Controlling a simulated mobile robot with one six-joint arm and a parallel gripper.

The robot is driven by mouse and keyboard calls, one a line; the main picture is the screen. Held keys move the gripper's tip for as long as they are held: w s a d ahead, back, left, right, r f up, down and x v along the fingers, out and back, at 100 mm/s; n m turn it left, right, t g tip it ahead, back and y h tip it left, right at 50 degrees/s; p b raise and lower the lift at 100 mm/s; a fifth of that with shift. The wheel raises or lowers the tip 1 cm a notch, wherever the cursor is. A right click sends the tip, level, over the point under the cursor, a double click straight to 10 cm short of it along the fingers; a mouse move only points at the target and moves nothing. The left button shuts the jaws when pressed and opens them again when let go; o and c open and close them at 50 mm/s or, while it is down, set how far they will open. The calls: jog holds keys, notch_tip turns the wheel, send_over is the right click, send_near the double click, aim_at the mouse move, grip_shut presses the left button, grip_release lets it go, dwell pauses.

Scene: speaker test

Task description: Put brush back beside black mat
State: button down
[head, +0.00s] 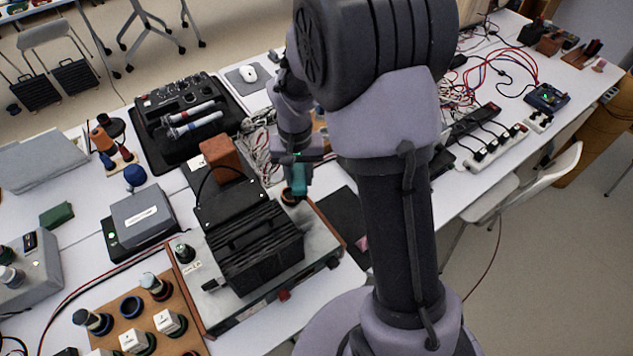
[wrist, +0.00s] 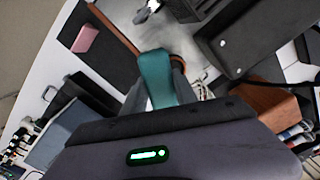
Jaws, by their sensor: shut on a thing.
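My gripper (head: 295,180) hangs over the right back edge of the grey equipment board in the head view. It is shut on a teal piece that looks like the brush (head: 299,177). In the wrist view the teal brush (wrist: 157,80) stands out between the fingers (wrist: 156,95); its bristles cannot be made out. A black mat (head: 340,216) lies on the white table just right of the board, partly hidden by my arm. The black mat also shows at the upper left of the wrist view (wrist: 107,66).
A black finned box (head: 255,250) stands on the board (head: 325,235), close left of my gripper, with a reddish-brown block (head: 221,158) behind it. Power strips (head: 495,148) and cables crowd the table farther right.

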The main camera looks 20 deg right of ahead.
aim_at(318, 182)
jog(key=w+d+f+m+b, duration=0.2)
jog(key=w+d+f+m, duration=0.3)
jog(key=w+d+m, duration=0.6)
jog(key=shift+m, duration=0.6)
jog(key=f+b, duration=0.1)
jog(key=f, duration=0.2)
jog(key=a+f+b, duration=0.1)
jog(key=f, duration=0.3)
jog(key=s+f+b, duration=0.1)
jog(key=f, duration=0.2)
jog(key=shift+a+f+b, duration=0.3)
jog(key=shift+a+b, duration=0.1)
jog(key=shift+r, duration=0.15)
jog(key=c, duration=1)
grip_release()
jog(key=shift+f, duration=0.2)
jog(key=shift+o, duration=0.2)
